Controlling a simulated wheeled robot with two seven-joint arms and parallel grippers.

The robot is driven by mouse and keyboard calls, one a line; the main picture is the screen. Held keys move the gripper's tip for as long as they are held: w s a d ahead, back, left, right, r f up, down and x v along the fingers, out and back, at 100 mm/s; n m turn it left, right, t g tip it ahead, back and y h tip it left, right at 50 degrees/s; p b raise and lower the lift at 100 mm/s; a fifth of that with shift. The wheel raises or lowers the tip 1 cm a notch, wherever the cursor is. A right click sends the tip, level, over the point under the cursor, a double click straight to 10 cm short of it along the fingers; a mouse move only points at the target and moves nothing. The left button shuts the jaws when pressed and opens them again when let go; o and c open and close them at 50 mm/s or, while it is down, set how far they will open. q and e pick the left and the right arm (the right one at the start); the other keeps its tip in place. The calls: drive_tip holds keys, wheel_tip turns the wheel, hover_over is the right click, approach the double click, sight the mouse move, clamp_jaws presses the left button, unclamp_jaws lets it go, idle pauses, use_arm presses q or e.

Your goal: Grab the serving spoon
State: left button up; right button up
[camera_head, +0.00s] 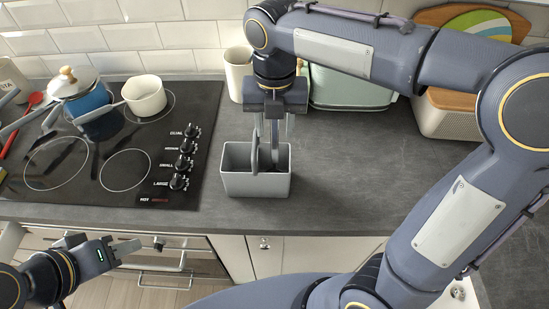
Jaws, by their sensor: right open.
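A grey rectangular utensil holder (240,184) stands on the worktop near its front edge, right of the hob. A slim dark grey utensil with a long rounded outline (255,152) rises from it, probably the serving spoon; its lower part is hidden inside the holder. My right gripper (276,130) points straight down over the holder, with its fingers apart beside this utensil. I cannot tell whether they straddle any of it. My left gripper (128,247) is low at the left, in front of the drawers and away from the holder; its jaw opening is unclear.
The black hob (128,175) holds a blue pot (88,103) and a white saucepan (145,97). A white canister (237,72), a pale green appliance (345,90) and a bread box (445,115) stand behind. Worktop right of the holder is clear.

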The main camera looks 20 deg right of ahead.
drive_tip(key=shift+f, duration=1.15)
clamp_jaws()
drive_tip(key=shift+r, duration=0.15)
